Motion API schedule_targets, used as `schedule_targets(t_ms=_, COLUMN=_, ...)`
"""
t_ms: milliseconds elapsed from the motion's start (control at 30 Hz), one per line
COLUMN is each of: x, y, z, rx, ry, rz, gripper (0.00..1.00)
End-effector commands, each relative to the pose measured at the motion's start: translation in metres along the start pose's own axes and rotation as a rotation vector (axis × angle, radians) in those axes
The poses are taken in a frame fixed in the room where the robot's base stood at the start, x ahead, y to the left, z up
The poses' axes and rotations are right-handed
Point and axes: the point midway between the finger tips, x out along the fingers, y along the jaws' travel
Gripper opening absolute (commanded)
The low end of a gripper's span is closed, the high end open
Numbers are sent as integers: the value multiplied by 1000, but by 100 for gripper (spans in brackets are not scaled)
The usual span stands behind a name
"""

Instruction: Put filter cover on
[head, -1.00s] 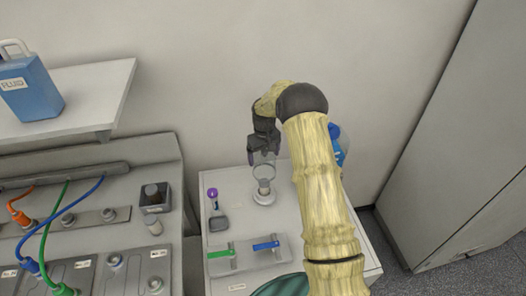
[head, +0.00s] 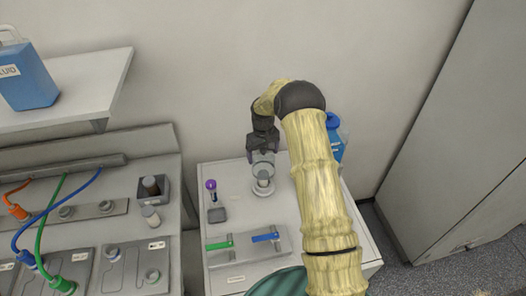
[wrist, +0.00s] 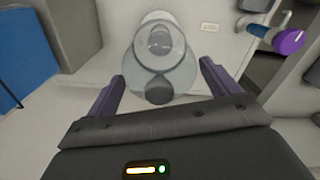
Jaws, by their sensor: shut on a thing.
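The filter cover (wrist: 150,72) is a clear, round, see-through disc with a dark knob on top. In the wrist view it lies between the purple-grey fingers of my gripper (wrist: 160,88), which is shut on it. I cannot tell whether the cover touches the base. The lower part of the base is partly hidden by the cover in the wrist view.
A purple-topped tool (head: 211,186) stands in a grey holder left of the base. Green (head: 219,245) and blue (head: 265,238) handles lie in front on a plate. A blue container (head: 335,135) is behind my arm at right. The wall is close behind.

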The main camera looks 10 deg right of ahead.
Motion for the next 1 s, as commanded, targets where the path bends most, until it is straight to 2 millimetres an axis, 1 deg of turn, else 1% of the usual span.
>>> schedule_targets(t_ms=33, x=6, y=0, z=0, rx=0, ry=0, rz=0, gripper=64)
schedule_targets(t_ms=100, x=10, y=0, z=0, rx=0, ry=0, rz=0, gripper=64)
schedule_targets(t_ms=1000, x=68, y=0, z=0, rx=0, ry=-1, rz=0, gripper=64)
